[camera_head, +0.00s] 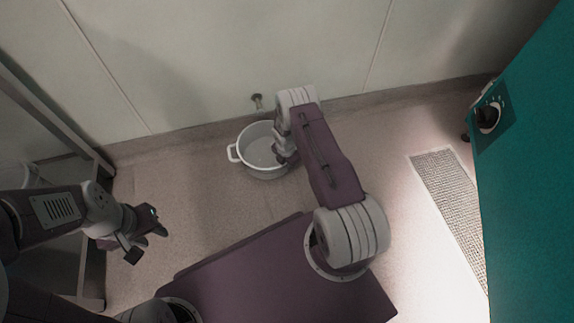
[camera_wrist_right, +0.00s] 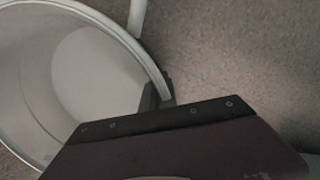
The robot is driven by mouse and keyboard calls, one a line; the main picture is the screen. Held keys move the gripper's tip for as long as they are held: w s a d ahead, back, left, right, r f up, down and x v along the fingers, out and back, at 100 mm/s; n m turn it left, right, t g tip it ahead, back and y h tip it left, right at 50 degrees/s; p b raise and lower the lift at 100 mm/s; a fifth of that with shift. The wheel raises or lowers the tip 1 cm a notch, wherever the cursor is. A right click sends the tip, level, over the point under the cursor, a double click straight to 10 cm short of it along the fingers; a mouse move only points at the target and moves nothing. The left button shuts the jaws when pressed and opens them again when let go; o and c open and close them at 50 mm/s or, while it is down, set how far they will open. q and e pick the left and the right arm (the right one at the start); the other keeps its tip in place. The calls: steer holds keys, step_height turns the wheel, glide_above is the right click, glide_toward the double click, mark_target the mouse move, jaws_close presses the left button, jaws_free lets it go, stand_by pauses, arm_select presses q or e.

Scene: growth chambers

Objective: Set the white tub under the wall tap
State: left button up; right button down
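The white tub (camera_head: 248,163) is upright near the foot of the wall, with one handle (camera_head: 232,153) sticking out to the left. In the head view the wall tap (camera_head: 257,100) shows just above the tub's far rim. I cannot tell whether the tub rests on the floor or is slightly raised. My right gripper (camera_head: 284,156) is at the tub's right side, partly hidden by its arm. In the right wrist view the tub's rim (camera_wrist_right: 112,27) passes between the dark fingertips (camera_wrist_right: 157,94), which look closed on it. My left gripper (camera_head: 148,238) is open and empty, away from the tub.
A metal-framed rack (camera_head: 68,130) stands at the left. A teal cabinet (camera_head: 535,150) with a dial is at the right, beside a floor grating (camera_head: 452,205). The floor (camera_head: 195,185) left of the tub is clear.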

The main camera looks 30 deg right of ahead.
steer(key=c, duration=1.7)
jaws_free()
steer(key=s+a+r+m+p, duration=0.25)
steer(key=r+m+p, duration=0.2)
steer(key=r, duration=0.95)
steer(key=s+a+r+m+p, duration=0.25)
steer(key=r+m+p, duration=0.2)
steer(key=r, duration=0.95)
steer(key=s+a+r+m+y, duration=0.1)
steer(key=s+a+r+m, duration=0.2)
steer(key=s+r+m, duration=0.35)
steer(key=s+a+r+m, duration=0.3)
steer(key=s+r+m, duration=0.2)
steer(key=s+m, duration=0.2)
step_height(320, 180, up, 48)
steer(key=p, duration=4.8)
steer(key=shift+r, duration=0.15)
